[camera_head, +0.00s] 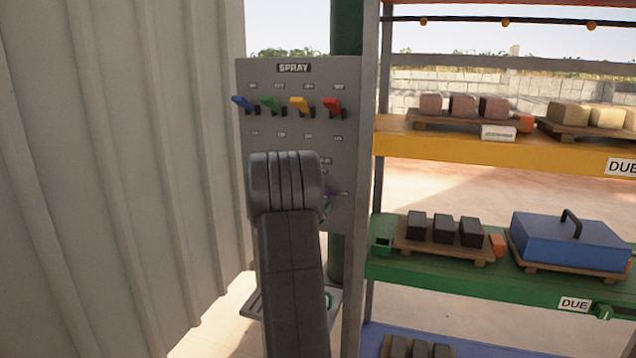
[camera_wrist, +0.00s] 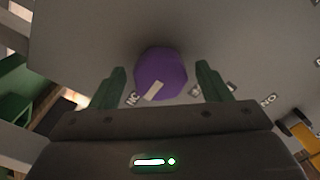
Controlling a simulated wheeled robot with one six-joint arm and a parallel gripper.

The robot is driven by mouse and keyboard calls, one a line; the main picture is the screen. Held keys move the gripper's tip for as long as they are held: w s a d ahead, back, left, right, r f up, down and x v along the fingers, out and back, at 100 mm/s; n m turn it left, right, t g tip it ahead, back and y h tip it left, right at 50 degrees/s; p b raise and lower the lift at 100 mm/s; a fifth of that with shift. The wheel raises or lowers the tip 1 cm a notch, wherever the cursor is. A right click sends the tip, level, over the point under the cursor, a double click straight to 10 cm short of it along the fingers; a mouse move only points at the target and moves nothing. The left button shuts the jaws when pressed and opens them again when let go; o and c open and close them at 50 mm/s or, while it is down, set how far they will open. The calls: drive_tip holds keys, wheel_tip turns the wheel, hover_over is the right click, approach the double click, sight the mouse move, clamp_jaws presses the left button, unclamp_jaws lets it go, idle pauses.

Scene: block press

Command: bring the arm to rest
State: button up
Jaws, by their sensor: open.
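My arm rises in front of the grey SPRAY panel (camera_head: 350,140) in the head view and hides its lower middle. My gripper (camera_wrist: 160,82) is open in the wrist view, with its two green fingers apart. A purple knob (camera_wrist: 161,72) with a pale mark sits on the panel between and just beyond the fingertips. I see no clear contact between the fingers and the knob. In the head view only a small bit of purple shows at the right of my arm.
The panel has blue (camera_head: 241,103), green (camera_head: 269,103), yellow (camera_head: 298,104) and red (camera_head: 332,104) levers. A corrugated wall (camera_head: 120,170) stands at left. A rack at right has a yellow shelf (camera_head: 440,142) and a green shelf (camera_head: 450,275), bearing blocks and a blue lidded box (camera_head: 568,242).

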drive_tip(key=shift+n+p, duration=3.9)
drive_tip(key=shift+n, duration=1.1)
